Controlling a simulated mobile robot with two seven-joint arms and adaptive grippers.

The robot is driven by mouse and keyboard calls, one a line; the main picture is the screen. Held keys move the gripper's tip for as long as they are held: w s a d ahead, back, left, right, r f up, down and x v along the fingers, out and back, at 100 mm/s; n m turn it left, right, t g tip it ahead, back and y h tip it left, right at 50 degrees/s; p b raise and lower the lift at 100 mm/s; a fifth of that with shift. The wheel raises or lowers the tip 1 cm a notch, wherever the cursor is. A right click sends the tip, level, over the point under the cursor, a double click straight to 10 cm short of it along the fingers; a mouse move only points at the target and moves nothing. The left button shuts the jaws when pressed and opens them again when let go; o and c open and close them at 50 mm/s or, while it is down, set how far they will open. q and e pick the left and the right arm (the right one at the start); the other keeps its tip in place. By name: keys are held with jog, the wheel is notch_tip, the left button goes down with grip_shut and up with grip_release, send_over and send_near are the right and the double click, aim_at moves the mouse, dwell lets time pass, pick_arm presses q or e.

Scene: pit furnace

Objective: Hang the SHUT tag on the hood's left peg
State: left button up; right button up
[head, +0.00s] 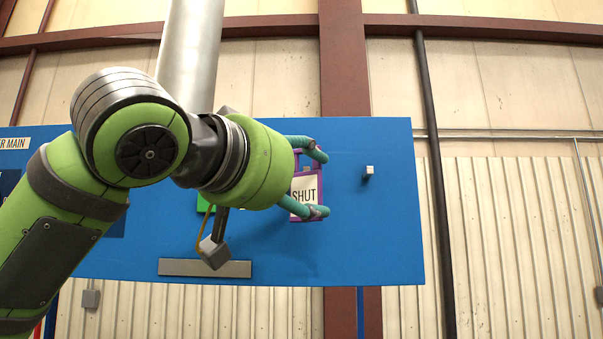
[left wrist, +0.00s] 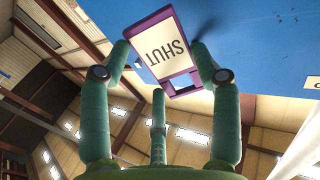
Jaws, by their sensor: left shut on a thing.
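The SHUT tag (head: 303,190) is a white plate in a purple frame, upright in front of the blue board in the head view. My left gripper (head: 319,184) is shut on it, with teal fingers at its upper and lower right. In the left wrist view, the tag (left wrist: 168,48) appears upside down between the fingertips (left wrist: 162,62), close to the blue surface. One small pale peg (head: 367,172) stands out from the board, right of the tag and apart from it. I cannot tell whether it is the left peg. My arm hides part of the board. My right gripper is out of view.
The blue board (head: 385,240) has bare room right of and below the tag. A grey bar (head: 205,268) runs along its lower part, with a grey block (head: 214,252) by it. A green patch (head: 203,203) is partly hidden behind my arm.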

aim_at(300, 189)
pick_arm(q)
jog(key=shift+w+f+p, duration=0.1)
jog(key=shift+w+p, duration=0.2)
jog(key=shift+w, duration=0.7)
jog(key=shift+w+p, duration=0.3)
jog(key=shift+w, duration=0.35)
jog(key=shift+w+f, duration=0.4)
jog(key=shift+w, duration=0.1)
jog(key=shift+f, duration=0.1)
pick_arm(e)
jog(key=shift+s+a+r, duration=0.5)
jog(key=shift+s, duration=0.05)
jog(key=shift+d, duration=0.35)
pick_arm(q)
jog(key=o, duration=1)
jog(key=shift+w+d+f, duration=0.1)
jog(key=shift+w+d, duration=0.05)
jog(key=shift+w, duration=0.05)
